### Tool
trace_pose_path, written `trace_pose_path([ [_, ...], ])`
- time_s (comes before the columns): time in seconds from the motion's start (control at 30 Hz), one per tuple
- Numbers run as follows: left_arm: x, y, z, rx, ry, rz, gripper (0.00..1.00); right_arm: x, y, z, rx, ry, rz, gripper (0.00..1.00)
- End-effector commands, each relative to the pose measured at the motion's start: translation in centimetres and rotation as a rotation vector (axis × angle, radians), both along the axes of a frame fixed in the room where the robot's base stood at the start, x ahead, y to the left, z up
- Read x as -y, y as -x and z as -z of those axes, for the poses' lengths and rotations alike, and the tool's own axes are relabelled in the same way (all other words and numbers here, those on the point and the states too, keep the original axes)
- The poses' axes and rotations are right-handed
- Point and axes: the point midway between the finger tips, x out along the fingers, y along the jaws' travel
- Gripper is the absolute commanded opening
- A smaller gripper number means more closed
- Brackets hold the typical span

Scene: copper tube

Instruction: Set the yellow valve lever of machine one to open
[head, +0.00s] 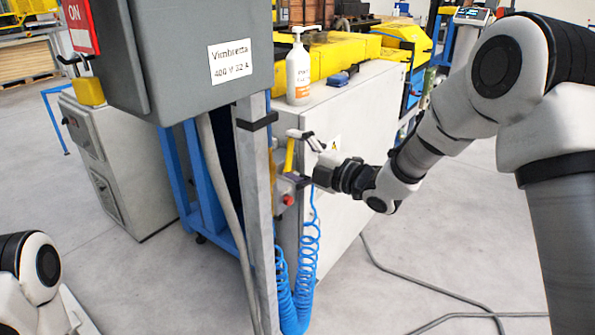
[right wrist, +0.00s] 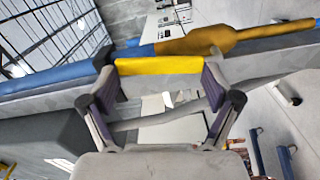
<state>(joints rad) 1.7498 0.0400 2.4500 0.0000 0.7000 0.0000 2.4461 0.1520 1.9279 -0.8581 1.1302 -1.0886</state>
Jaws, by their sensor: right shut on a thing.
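The yellow valve lever (head: 289,155) stands nearly upright beside the grey post in the head view. My right gripper (head: 291,158) comes to it from the right and is shut on it. In the right wrist view the yellow lever (right wrist: 158,65) spans between the two fingers of my right gripper (right wrist: 160,70). The valve body behind the lever is mostly hidden by the post and the gripper. My left gripper is out of view; only a part of my left arm shows at the lower left.
The grey post (head: 257,210) stands just left of the lever, under a grey switch box (head: 190,50). A red button (head: 288,200) sits below the lever. A coiled blue hose (head: 300,275) hangs lower down. A white bottle (head: 299,72) stands on the white cabinet (head: 365,130). A cable lies on the floor.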

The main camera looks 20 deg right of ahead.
Motion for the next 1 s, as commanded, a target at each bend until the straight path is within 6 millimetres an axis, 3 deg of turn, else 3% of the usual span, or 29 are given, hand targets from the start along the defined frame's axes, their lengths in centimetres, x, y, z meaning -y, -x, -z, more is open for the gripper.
trace_pose_path([
  [0.03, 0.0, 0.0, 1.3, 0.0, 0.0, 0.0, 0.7, -0.2, 0.0, 0.2, 0.029, 0.024, 0.001, 0.26],
  [0.3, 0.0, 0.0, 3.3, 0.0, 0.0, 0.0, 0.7, -0.8, 0.5, -0.1, 0.109, 0.126, 0.003, 0.26],
  [0.9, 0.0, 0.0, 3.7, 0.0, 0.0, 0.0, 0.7, -1.0, 0.6, -0.5, 0.136, 0.158, 0.002, 0.26],
  [0.93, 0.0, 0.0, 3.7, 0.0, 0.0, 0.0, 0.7, -1.0, 0.6, -0.5, 0.136, 0.158, 0.002, 0.99],
  [1.0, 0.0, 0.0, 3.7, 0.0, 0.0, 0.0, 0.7, -1.0, 0.6, -0.4, 0.134, 0.158, 0.002, 1.0],
])
